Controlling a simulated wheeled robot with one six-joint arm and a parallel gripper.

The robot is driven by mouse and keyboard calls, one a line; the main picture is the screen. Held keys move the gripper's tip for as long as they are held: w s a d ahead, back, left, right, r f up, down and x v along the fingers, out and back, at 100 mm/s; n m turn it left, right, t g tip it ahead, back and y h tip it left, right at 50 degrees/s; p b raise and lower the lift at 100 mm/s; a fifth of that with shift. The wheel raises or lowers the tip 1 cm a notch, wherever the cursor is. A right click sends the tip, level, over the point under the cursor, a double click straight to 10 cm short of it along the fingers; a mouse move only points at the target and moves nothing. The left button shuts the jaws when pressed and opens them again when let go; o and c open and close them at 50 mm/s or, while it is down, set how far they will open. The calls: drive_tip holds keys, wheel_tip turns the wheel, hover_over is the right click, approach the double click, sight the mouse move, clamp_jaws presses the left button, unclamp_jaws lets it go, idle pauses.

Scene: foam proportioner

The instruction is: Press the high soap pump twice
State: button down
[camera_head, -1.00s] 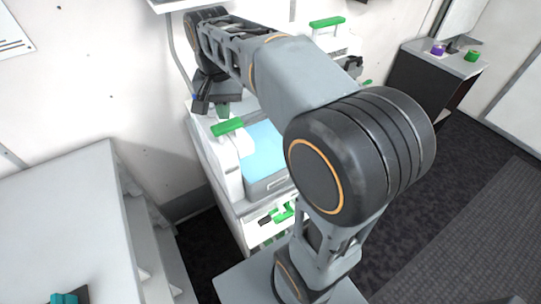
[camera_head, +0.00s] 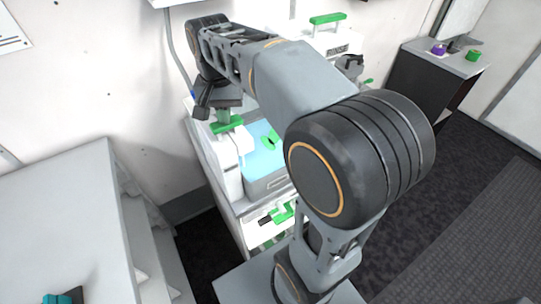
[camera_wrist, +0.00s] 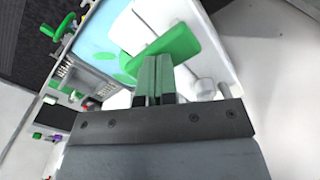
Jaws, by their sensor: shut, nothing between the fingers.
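A green pump handle (camera_head: 228,124) tops a white unit (camera_head: 227,162) at the left of the bench; it also shows in the wrist view (camera_wrist: 190,42). My gripper (camera_head: 223,114) is over this handle, with its fingers pointing down. In the wrist view, my gripper's two green-grey fingers (camera_wrist: 157,62) are shut together with nothing between them. Their tips overlap the handle's near edge; I cannot tell whether they touch it. Another green handle (camera_head: 327,19) sits higher in the picture, on the white machine at the back.
A light blue surface (camera_head: 256,157) with a green patch (camera_head: 271,139) lies right of the white unit. More green fittings (camera_head: 282,212) are below it. A grey-white cabinet (camera_head: 70,200) stands at the left. A dark cabinet (camera_head: 430,85) at the right carries purple and green items.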

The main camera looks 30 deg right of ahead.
drive_tip(key=shift+f+b, duration=0.75)
drive_tip(key=shift+f, duration=0.45)
drive_tip(key=shift+r, duration=0.1)
drive_tip(key=shift+r+p, duration=2.25)
drive_tip(key=shift+r, duration=0.15)
drive_tip(key=shift+f, duration=0.2)
